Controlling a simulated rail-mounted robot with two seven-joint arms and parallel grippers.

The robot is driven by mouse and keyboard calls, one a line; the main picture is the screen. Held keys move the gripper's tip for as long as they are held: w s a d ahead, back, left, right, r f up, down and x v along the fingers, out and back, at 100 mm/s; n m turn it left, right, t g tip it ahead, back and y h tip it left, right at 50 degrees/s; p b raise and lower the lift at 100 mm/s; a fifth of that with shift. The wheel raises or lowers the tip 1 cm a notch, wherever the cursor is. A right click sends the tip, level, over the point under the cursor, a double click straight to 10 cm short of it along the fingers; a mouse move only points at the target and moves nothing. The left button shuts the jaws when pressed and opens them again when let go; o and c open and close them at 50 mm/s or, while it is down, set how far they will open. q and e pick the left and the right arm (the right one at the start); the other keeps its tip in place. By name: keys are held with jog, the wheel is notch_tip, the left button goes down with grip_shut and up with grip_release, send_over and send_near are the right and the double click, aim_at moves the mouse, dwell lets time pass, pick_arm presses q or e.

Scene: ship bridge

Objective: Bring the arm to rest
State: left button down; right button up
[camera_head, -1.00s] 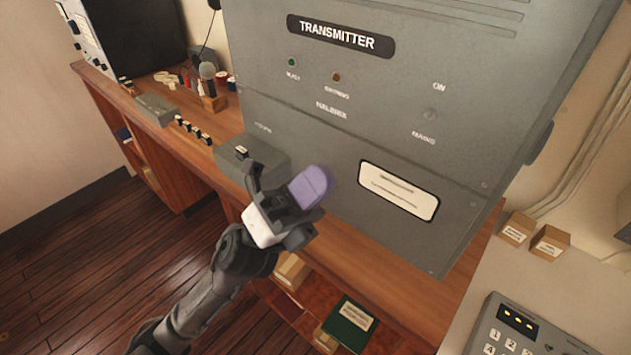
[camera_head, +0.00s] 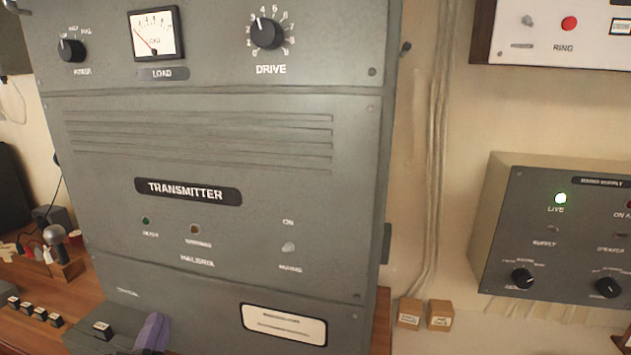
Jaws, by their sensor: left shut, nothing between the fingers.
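My left gripper (camera_head: 150,335) shows only in part at the bottom edge of the head view, left of the middle. Its purple tip part stands up in front of the lower front of the grey transmitter (camera_head: 230,120). The gripper is shut with nothing held. The rest of it and its arm are below the picture. My right gripper is not in view.
A small grey box with a black key (camera_head: 103,328) stands close left of the gripper. A microphone (camera_head: 55,237) and several black switches are farther left. Two small cartons (camera_head: 409,312) and a radio supply panel (camera_head: 560,230) are at right.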

pick_arm(q)
jog(key=s+a+f+n+g+p, duration=0.1)
jog(key=s+f+n+g, duration=0.1)
jog(key=f+g, duration=0.25)
jog(key=s+f+n+g+y+p, duration=0.1)
jog(key=s+f+n+g, duration=0.15)
jog(key=f, duration=0.35)
jog(key=s+a+f+n+g+p, duration=0.1)
jog(key=f+n+g, duration=0.1)
jog(key=f+g, duration=0.3)
jog(key=s+d+f+g+p, duration=0.1)
jog(key=s+f+g+p, duration=0.2)
jog(key=s+f, duration=0.5)
jog(key=s+d+f+n+g+h+p, duration=0.1)
jog(key=s+f, duration=0.7)
jog(key=s, duration=0.8)
jog(key=d+g+p, duration=0.1)
jog(key=g+p, duration=0.1)
jog(key=g, duration=0.1)
jog(key=shift+f+h, duration=0.3)
jog(key=shift+f, duration=0.05)
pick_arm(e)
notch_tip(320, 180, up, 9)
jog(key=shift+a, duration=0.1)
